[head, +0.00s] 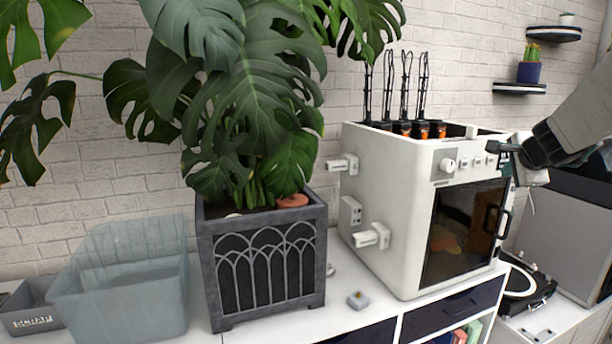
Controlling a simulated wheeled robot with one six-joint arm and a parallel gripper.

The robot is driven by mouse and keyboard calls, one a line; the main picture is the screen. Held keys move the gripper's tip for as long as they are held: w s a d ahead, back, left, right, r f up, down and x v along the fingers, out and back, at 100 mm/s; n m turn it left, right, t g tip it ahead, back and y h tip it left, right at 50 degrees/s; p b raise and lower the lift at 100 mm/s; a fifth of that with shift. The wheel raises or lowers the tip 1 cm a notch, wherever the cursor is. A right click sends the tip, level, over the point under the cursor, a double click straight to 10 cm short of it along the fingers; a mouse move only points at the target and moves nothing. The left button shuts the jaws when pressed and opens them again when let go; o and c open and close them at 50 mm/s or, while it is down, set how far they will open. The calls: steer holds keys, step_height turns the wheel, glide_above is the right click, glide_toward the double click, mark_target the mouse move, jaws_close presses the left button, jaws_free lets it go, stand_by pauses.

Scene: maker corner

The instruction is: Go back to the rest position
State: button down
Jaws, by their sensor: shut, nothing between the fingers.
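My gripper (505,148) shows at the right in the head view, at the end of my grey arm that reaches in from the right edge. It is shut and holds nothing. It appears in front of the upper right front of a white machine (390,220), near the row of knobs. I cannot tell whether it touches the machine.
A dark planter (262,262) with a large leafy plant stands mid-left. A translucent bin (125,300) and a grey box labelled SCRAP (32,320) stand at the left. A small object (358,300) lies on the white top. A turntable (525,285) sits at the right.

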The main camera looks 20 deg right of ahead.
steer(key=s+a+f+n+g+y, duration=0.2)
steer(key=s+a+f+n, duration=0.15)
steer(key=a, duration=0.45)
steer(key=s+a+f+n+g+y, duration=0.1)
steer(key=s+a+f+n+y, duration=0.15)
steer(key=a+n, duration=0.4)
steer(key=s+a+f+n+g+y, duration=0.2)
steer(key=s+a+f+y, duration=0.1)
steer(key=a, duration=0.6)
steer(key=s+a+f+n+g+h, duration=0.1)
steer(key=s+a+f+n+g, duration=0.1)
steer(key=s+a+n, duration=0.8)
steer(key=s+a+g, duration=0.1)
steer(key=s+a, duration=0.3)
steer(key=s, duration=0.1)
steer(key=shift+a+n+g+h, duration=0.3)
steer(key=shift+g+h, duration=0.05)
steer(key=shift+g, duration=0.05)
steer(key=shift+f, duration=0.1)
steer(key=shift+s, duration=0.1)
